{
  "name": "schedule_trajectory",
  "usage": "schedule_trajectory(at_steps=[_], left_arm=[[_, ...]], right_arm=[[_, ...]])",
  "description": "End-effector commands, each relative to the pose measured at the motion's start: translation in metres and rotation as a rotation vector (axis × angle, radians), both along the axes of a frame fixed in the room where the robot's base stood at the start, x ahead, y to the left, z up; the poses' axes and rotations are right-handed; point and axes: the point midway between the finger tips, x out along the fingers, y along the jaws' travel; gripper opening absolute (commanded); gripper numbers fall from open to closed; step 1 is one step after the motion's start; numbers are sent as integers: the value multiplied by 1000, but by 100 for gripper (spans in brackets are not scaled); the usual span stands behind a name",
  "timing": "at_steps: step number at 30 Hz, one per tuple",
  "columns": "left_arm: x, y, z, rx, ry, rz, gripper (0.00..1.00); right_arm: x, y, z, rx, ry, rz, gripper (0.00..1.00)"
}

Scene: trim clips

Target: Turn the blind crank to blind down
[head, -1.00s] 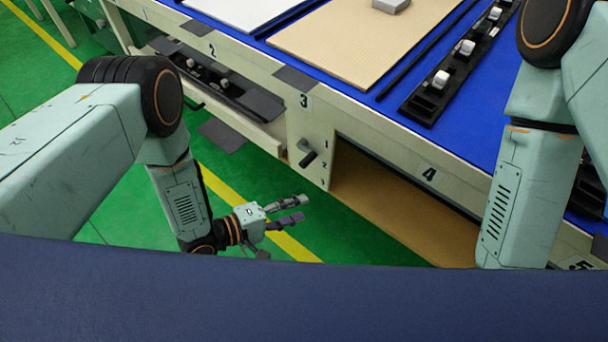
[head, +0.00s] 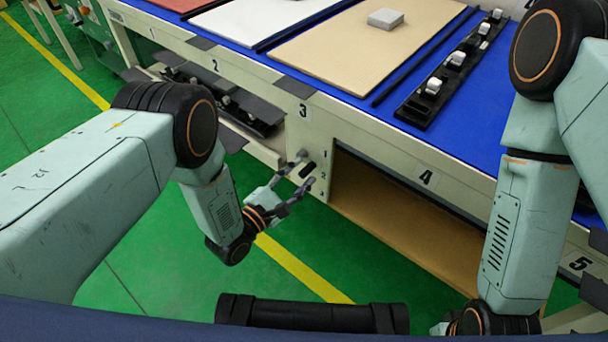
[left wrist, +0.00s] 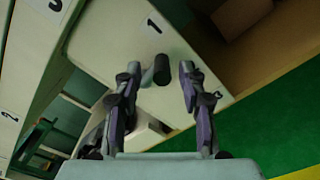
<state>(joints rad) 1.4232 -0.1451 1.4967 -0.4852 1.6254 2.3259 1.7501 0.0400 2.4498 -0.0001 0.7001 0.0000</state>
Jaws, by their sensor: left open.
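The blind crank (head: 308,170) is a small dark handle on the pale bench front, below label 3 and left of the open bay. My left gripper (head: 304,169) is open at the crank, with one finger above and one below the handle.
The open bay (head: 400,215) with a brown inside lies right of the crank. A drawer-like tray (head: 235,115) with dark parts juts out on the left. The blue bench top (head: 470,140) carries boards and a black clip rail (head: 450,75). The green floor (head: 150,260) is clear.

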Motion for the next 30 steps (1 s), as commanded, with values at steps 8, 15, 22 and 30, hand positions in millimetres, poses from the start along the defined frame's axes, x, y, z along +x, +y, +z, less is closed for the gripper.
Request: schedule_trajectory(at_steps=[8,15,22,30], left_arm=[[13,-12,-1,0,0,0,41],[12,-12,0,1,1,0,40],[12,-12,0,0,1,-1,21],[13,-12,0,0,0,1,0]], right_arm=[[0,0,-7,0,0,0,0],[0,0,-7,0,1,0,0],[0,0,-7,0,1,0,0],[0,0,-7,0,0,0,0]])
